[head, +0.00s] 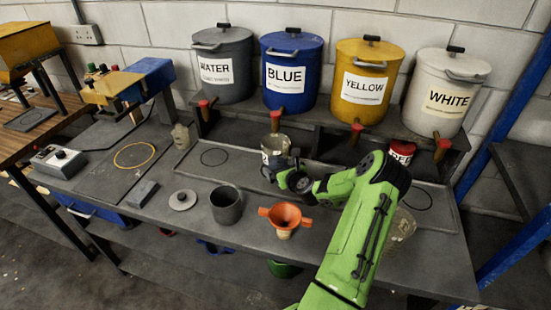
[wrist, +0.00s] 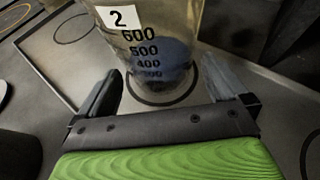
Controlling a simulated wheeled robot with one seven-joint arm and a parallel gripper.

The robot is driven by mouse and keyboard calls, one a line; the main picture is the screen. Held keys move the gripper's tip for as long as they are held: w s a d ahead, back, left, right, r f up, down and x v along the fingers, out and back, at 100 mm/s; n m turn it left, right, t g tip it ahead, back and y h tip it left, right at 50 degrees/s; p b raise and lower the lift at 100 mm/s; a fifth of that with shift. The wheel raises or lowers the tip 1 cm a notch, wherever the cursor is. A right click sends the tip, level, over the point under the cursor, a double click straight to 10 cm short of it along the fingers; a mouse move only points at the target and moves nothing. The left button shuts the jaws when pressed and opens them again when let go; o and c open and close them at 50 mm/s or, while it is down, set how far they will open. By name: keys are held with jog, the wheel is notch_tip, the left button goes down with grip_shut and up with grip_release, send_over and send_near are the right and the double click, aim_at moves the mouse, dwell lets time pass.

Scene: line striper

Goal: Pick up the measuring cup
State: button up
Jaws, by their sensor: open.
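A clear measuring cup (wrist: 152,28) with a white "2" label and dark graduation numbers stands upright in front of my gripper (wrist: 160,72) in the wrist view. It has blue at its bottom, seemingly liquid, and stands on a dark circle outline. My gripper is open, with one finger on each side of the cup's lower part; I cannot tell whether either touches it. In the head view the cup (head: 274,146) stands below the tap of the blue tank (head: 291,73), and my gripper (head: 282,168) partly hides it.
Water (head: 222,65), yellow (head: 365,80) and white (head: 441,92) tanks line the back shelf. A grey pot (head: 226,207) and orange funnel (head: 285,216) stand in front. Another clear cup (head: 402,224) is beside my arm. A red container (head: 401,152) stands at back right.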

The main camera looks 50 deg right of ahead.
jog(key=x, duration=0.3)
jog(key=shift+w+d+f, duration=0.1)
jog(key=shift+w+f, duration=0.05)
jog(key=shift+w, duration=0.1)
jog(key=shift+s, duration=0.1)
jog(key=shift+c, duration=0.2)
jog(key=c, duration=1)
jog(key=shift+r, duration=0.2)
